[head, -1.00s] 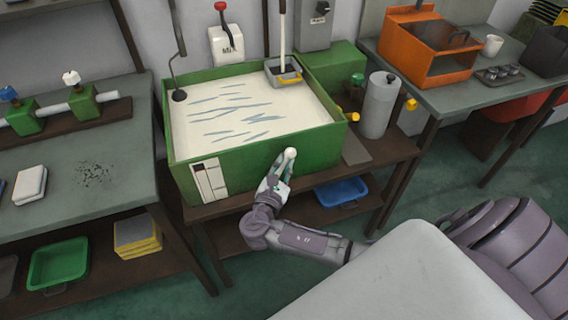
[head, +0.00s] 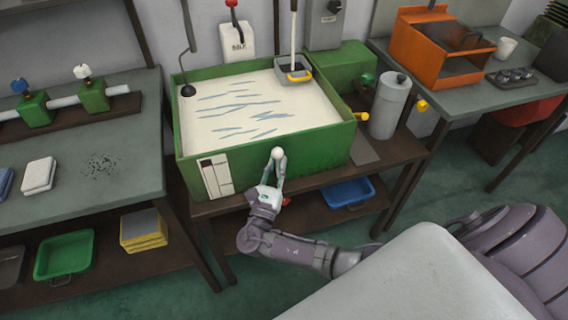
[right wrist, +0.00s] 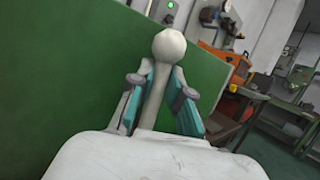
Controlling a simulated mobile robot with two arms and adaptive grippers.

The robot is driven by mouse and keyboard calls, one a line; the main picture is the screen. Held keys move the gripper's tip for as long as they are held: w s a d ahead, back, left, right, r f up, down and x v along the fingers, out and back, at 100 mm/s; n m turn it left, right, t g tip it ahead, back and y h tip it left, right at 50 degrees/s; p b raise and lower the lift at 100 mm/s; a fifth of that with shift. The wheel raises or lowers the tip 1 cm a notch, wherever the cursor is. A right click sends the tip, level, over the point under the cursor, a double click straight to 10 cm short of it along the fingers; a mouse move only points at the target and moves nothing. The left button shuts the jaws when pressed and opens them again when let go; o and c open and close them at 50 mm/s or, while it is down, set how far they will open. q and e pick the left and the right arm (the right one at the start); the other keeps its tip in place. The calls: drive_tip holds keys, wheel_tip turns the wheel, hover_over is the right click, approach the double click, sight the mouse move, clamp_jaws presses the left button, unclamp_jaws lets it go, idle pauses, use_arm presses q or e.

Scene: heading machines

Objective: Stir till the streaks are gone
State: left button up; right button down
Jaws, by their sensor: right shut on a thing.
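The green tank (head: 321,148) holds cream liquid with several blue-grey streaks (head: 262,115) across its surface. My right gripper (head: 276,167) is at the tank's front wall, shut on a white ball-topped lever (head: 277,152). In the right wrist view, the lever's white knob (right wrist: 169,45) stands above the fingertips (right wrist: 160,92), with its pale stem between the teal pads. Where the stem joins the machine is hidden. A dark-ended hanging rod (head: 187,90) reaches the tank's left side. A grey box with a yellow handle (head: 297,77) sits at its back right. My left gripper is not in view.
A grey cylinder (head: 390,105) and yellow knob (head: 422,106) stand right of the tank. A blue tray (head: 349,192) lies on the shelf below. The right table holds an orange machine (head: 438,66).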

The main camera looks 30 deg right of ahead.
drive_tip(key=shift+w+a+f+n+t+y+b, duration=0.2)
drive_tip(key=shift+a+n+t, duration=0.35)
drive_tip(key=shift+n, duration=0.4)
drive_tip(key=shift+a+f+n+t+y+b, duration=0.15)
drive_tip(key=shift+a+n+t+b, duration=0.2)
drive_tip(key=shift+n+t, duration=0.45)
drive_tip(key=shift+w+a+f+n+t+y+b, duration=0.15)
drive_tip(key=shift+a+n+t, duration=0.3)
drive_tip(key=shift+n, duration=0.6)
drive_tip(key=c, duration=1.4)
unclamp_jaws()
drive_tip(key=shift+o, duration=0.2)
drive_tip(key=shift+s+a+f, duration=0.1)
drive_tip(key=v, duration=1.1)
drive_tip(key=shift+s+a+f, duration=0.2)
drive_tip(key=shift+s, duration=0.1)
